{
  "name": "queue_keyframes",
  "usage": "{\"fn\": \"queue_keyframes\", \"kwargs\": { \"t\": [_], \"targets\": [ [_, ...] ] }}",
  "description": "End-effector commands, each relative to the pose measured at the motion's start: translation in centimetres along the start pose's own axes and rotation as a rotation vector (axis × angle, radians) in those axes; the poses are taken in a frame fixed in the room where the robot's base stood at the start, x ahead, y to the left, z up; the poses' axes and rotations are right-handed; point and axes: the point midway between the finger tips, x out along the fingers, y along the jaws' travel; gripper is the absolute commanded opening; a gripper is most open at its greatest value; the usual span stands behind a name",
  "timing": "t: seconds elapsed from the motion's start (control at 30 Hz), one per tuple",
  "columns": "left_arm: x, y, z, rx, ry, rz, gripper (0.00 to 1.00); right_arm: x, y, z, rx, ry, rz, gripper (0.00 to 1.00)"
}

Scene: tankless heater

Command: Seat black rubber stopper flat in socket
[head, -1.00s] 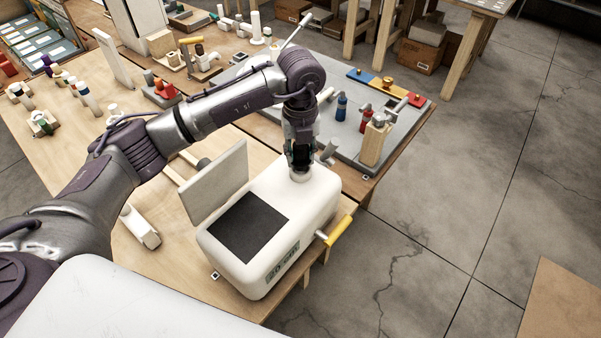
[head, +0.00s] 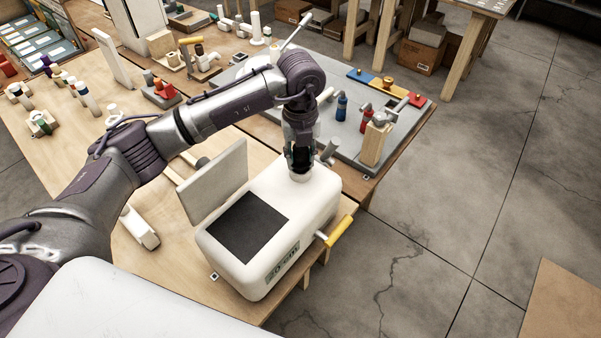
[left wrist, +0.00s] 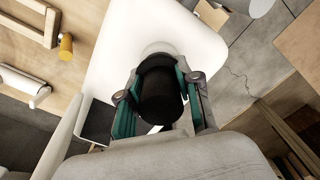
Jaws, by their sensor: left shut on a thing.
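A white heater tank (head: 322,196) with a black panel (head: 248,226) on top stands near the table's front corner. A round white collar (head: 299,177) rises from its top at the back; the left wrist view shows the collar (left wrist: 160,48) too. My left gripper (head: 299,166) points down right over this collar. In the left wrist view its teal fingers are closed around the black rubber stopper (left wrist: 160,98). The stopper is between the fingers, against or just above the collar; I cannot tell if it touches. The socket opening is hidden behind the stopper. My right gripper is not seen.
A grey upright plate (head: 214,184) stands close to the tank's left side. A yellow handle (head: 340,230) sticks out at the tank's right. A grey board with fittings (head: 350,138) lies behind. Open floor (head: 440,220) is to the right.

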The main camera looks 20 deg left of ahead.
Motion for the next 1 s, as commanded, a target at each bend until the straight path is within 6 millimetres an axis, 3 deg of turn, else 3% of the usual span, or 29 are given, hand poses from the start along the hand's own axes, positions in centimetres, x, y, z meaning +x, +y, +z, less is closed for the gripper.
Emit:
{"fn": "queue_keyframes", "kwargs": {
  "t": [0.87,0.9,1.0],
  "targets": [
    [0.89,0.02,0.00,0.000,0.000,0.001,0.00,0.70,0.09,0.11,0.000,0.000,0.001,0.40],
    [0.89,0.02,-0.01,0.000,0.001,0.001,0.40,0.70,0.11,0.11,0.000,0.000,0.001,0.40],
    [0.90,0.02,-0.01,0.000,0.001,0.001,0.57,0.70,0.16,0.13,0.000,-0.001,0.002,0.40]
  ]
}}
